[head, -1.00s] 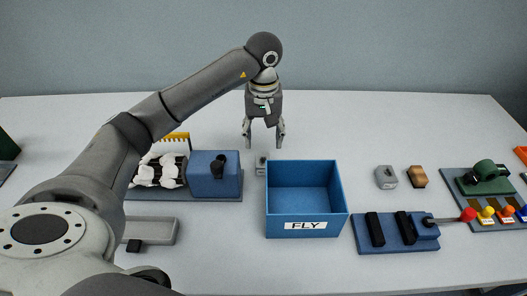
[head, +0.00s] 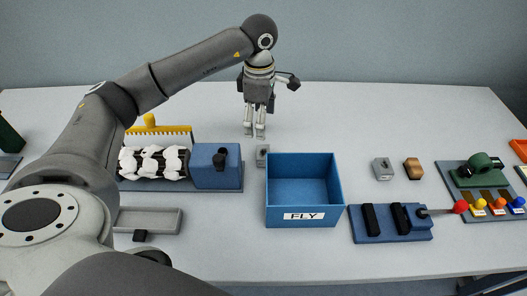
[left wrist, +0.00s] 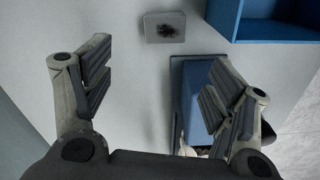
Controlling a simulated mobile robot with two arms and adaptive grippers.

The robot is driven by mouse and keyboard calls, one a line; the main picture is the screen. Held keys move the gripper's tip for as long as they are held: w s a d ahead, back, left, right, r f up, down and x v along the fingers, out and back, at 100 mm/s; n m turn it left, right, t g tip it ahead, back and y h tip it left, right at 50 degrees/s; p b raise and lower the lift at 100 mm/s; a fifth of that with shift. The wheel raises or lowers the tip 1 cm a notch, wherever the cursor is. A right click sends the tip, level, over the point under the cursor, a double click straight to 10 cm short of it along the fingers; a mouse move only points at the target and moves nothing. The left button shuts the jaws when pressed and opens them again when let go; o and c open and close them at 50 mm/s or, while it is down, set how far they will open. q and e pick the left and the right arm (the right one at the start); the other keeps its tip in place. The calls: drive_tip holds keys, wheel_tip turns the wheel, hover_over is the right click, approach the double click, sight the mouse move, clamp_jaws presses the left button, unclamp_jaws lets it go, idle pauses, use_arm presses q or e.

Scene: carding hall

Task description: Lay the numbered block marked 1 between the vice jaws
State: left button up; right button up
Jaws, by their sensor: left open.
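My left gripper (head: 255,135) points down over the table behind the blue box, open and empty. Its fingers show edge-on in the head view and spread apart in the left wrist view (left wrist: 165,95). A small grey block (head: 262,156) stands just in front of it, between the blue machine and the box. In the left wrist view a grey block (left wrist: 152,33) with a dark smudge lies beyond the fingertips, untouched. Another grey block (head: 382,170) sits right of the box. I cannot read a 1 on either. The vice (head: 420,237) has two black jaws (head: 371,219) with an empty gap.
The blue box (head: 302,217) is labelled FLY. A wooden block (head: 413,169) is beside the right grey block. The blue machine (head: 231,178) with white fluff stands left, a grey tray (head: 163,221) before it. A green device (head: 480,168) and coloured knobs are far right. The back table is clear.

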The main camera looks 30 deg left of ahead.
use_arm(q)
drive_tip(key=n, duration=0.3)
drive_tip(key=p, duration=0.2)
hover_over(264, 152)
drive_tip(key=a, duration=0.1)
drive_tip(key=f, duration=0.5)
drive_tip(key=shift+a+f, duration=0.2)
drive_tip(key=f+p, duration=0.1)
drive_tip(key=f, duration=0.1)
drive_tip(key=d+f+p, duration=0.1)
drive_tip(key=f, duration=0.1)
drive_tip(key=shift+d+f, duration=0.2)
drive_tip(key=shift+f, duration=0.55)
drive_tip(key=shift+c, duration=0.3)
drive_tip(key=c, duration=1.5)
